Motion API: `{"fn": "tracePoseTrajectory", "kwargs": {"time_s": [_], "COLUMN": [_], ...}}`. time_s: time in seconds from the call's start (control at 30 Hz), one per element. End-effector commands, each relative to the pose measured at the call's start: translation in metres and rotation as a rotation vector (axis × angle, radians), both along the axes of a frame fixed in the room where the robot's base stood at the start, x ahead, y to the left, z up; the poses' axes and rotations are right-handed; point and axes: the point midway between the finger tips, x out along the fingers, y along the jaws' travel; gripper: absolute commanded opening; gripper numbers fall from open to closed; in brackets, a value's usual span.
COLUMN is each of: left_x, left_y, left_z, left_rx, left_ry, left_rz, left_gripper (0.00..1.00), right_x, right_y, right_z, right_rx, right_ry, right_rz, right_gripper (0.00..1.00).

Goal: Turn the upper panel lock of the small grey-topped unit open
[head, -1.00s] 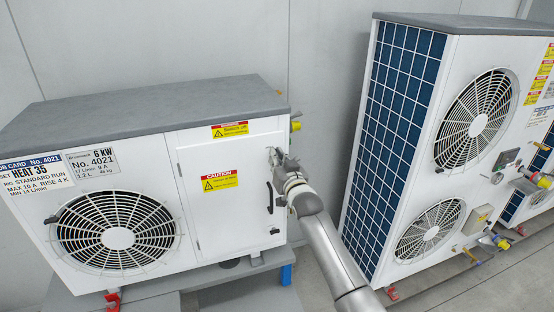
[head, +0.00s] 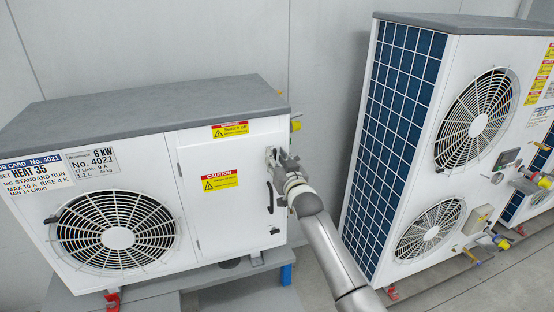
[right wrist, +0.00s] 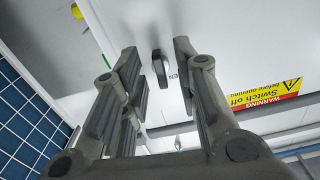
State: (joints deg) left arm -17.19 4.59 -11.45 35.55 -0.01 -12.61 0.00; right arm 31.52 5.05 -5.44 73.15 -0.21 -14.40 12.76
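The small grey-topped unit (head: 110,210) stands at the left in the head view. Its white front panel (head: 215,215) has a black handle. My right gripper (head: 277,157) is at the panel's upper right corner and hides most of the upper lock there. In the right wrist view the lock's dark, narrow knob (right wrist: 161,69) shows between the open fingers of my right gripper (right wrist: 157,55). A gap shows on both sides of the knob. Lettering ending in "EN" is beside it, partly hidden by a finger. My left gripper is not in view.
A taller unit (head: 400,150) with a blue grille side and two fans stands at the right. A grey wall (head: 180,50) is behind. My right arm crosses the gap between the units. Yellow-capped fittings stick out at the small unit's right side.

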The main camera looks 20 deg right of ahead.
Motion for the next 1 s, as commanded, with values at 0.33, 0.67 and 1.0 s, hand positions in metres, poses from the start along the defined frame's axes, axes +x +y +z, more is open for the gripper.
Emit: {"fn": "tracePoseTrajectory", "kwargs": {"time_s": [0.33,0.67,1.0], "left_x": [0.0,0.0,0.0], "left_y": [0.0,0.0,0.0], "left_z": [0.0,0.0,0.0], "left_rx": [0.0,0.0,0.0], "left_ry": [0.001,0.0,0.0], "left_rz": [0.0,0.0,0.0], "left_gripper": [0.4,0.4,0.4], "right_x": [-0.014,-0.065,-0.111], "right_y": [0.0,-0.002,-0.004], "right_z": [0.0,-0.001,0.0], "right_rx": [0.0,0.0,0.0], "right_ry": [-0.002,0.0,0.0], "right_rz": [0.0,0.0,0.0], "right_gripper": [0.29,0.29,0.29]}}
